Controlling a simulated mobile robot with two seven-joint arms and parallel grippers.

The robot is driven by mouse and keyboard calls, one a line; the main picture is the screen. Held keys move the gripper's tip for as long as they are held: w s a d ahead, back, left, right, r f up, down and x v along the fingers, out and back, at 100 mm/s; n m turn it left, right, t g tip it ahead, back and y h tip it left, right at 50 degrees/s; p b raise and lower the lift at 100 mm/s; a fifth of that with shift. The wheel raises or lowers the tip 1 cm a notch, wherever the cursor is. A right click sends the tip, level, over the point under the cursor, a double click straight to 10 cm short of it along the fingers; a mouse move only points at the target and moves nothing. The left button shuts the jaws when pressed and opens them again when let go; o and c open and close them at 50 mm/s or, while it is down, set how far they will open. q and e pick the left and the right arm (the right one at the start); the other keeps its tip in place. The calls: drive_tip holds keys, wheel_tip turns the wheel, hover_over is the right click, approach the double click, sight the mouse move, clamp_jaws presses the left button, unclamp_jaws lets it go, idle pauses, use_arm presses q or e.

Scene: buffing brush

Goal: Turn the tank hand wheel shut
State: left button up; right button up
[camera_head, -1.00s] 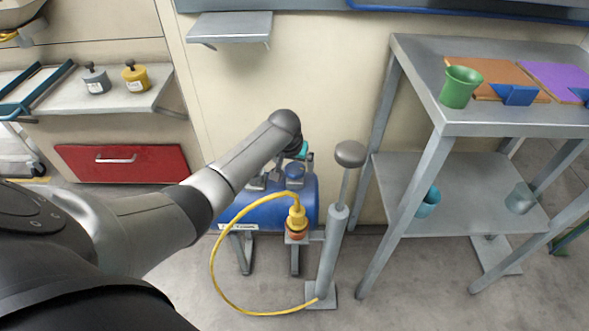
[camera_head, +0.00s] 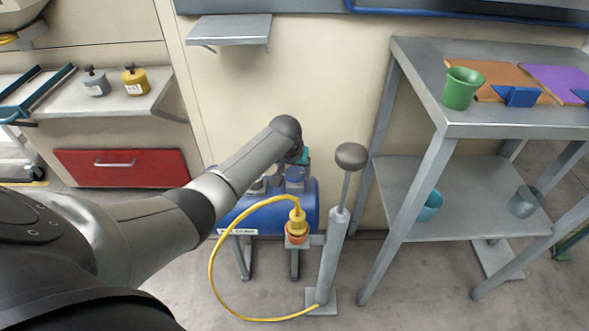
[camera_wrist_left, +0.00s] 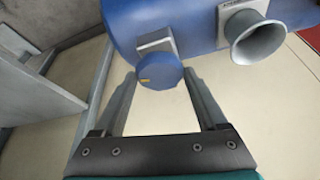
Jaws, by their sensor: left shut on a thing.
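The blue tank (camera_head: 265,220) stands on grey legs by the wall. It fills the top of the left wrist view (camera_wrist_left: 205,20). A round blue hand wheel (camera_head: 295,174) sits on its top; in the left wrist view the wheel (camera_wrist_left: 158,70) has a small yellow mark at its left. My left gripper (camera_wrist_left: 160,77) is shut on the wheel, one grey finger on each side. In the head view my forearm and wrist hide most of this gripper and the left part of the tank top. My right gripper is not in view.
A grey flared funnel (camera_wrist_left: 257,38) stands on the tank beside the wheel. A yellow hose (camera_head: 215,250) runs from a yellow fitting (camera_head: 297,222) to a floor pump (camera_head: 333,245). A grey table (camera_head: 430,115) stands right; a small wall shelf (camera_head: 230,28) is above.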

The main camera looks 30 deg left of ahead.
use_arm(q)
drive_tip(key=c, duration=0.6)
drive_tip(key=shift+c, duration=0.2)
